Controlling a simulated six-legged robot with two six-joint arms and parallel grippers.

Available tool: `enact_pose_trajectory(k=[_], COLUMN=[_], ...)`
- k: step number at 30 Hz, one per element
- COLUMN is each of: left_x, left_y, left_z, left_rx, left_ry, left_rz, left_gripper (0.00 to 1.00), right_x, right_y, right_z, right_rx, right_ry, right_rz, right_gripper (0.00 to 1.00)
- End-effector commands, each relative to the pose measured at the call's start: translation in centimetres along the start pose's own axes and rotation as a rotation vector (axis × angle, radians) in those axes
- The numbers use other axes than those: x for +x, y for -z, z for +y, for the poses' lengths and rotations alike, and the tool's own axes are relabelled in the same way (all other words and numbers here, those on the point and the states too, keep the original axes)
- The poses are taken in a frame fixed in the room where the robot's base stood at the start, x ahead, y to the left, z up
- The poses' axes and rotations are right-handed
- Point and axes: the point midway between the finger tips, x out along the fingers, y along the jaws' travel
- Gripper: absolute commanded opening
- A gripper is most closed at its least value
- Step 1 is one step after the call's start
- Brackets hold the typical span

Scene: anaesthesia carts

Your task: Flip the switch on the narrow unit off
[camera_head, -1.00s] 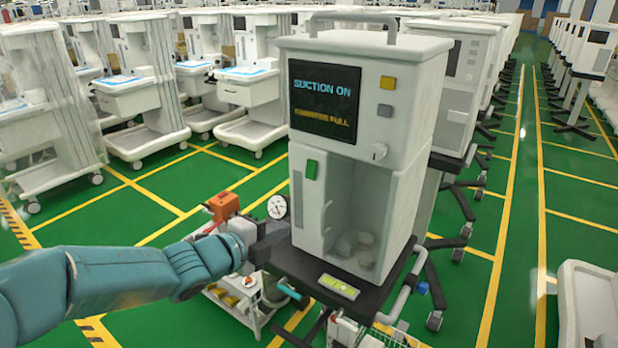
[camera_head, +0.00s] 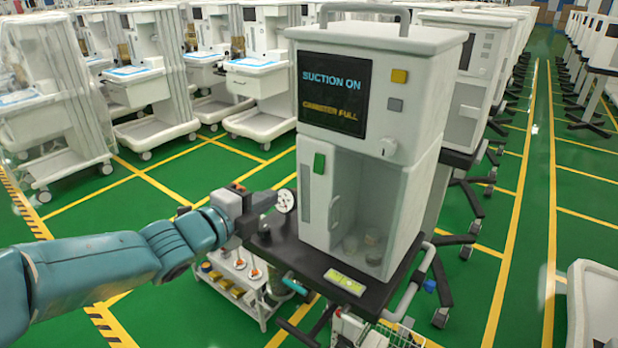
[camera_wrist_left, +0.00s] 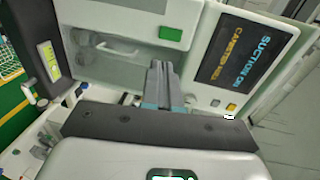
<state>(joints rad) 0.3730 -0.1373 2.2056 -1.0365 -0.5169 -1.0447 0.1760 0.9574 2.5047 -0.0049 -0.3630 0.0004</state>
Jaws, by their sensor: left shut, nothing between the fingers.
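The narrow unit (camera_head: 425,165) is a white upright cabinet with a handle on top, standing on a dark wheeled base. Its screen (camera_head: 333,92) reads "SUCTION ON" and "CANISTER FULL"; it also shows tilted in the left wrist view (camera_wrist_left: 237,62). A green piece (camera_head: 319,163) is on its front below the screen, also in the left wrist view (camera_wrist_left: 171,34). A yellow button (camera_head: 399,76), a grey button (camera_head: 395,105) and a pale knob (camera_head: 388,148) are right of the screen. My left gripper (camera_head: 268,200) is shut and empty, left of the cabinet; its fingers point toward the front in the wrist view (camera_wrist_left: 160,68).
A round gauge (camera_head: 285,200) is close by my left gripper's tip. A small trolley (camera_head: 238,285) stands below my left arm. Other white carts (camera_head: 150,85) fill the back left. Green floor with yellow lines is open at the right.

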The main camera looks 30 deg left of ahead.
Motion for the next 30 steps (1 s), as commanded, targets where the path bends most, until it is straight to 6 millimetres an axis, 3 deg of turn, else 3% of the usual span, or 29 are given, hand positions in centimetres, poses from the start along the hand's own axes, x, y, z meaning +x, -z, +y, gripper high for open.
enact_pose_trajectory(k=[5, 8, 21, 30], left_x=[1.0, 2.6, 11.7, 14.2], left_y=[0.0, 0.1, 0.1, 0.0], left_z=[0.0, 0.0, -0.2, 0.0], left_rx=[-0.003, -0.002, -0.001, 0.000], left_ry=[-0.001, -0.002, -0.002, -0.001], left_rz=[0.003, 0.005, 0.003, 0.001], left_gripper=[0.00, 0.00, 0.00, 0.00], right_x=[0.0, -0.1, -1.7, -2.3], right_y=[0.0, 0.0, 0.0, -0.1], right_z=[0.0, 0.0, -0.6, -0.8], right_rx=[0.000, 0.000, 0.000, 0.000], right_ry=[0.000, 0.000, 0.000, 0.000], right_rz=[0.000, 0.000, 0.000, 0.000], right_gripper=[0.43, 0.43, 0.43, 0.43])
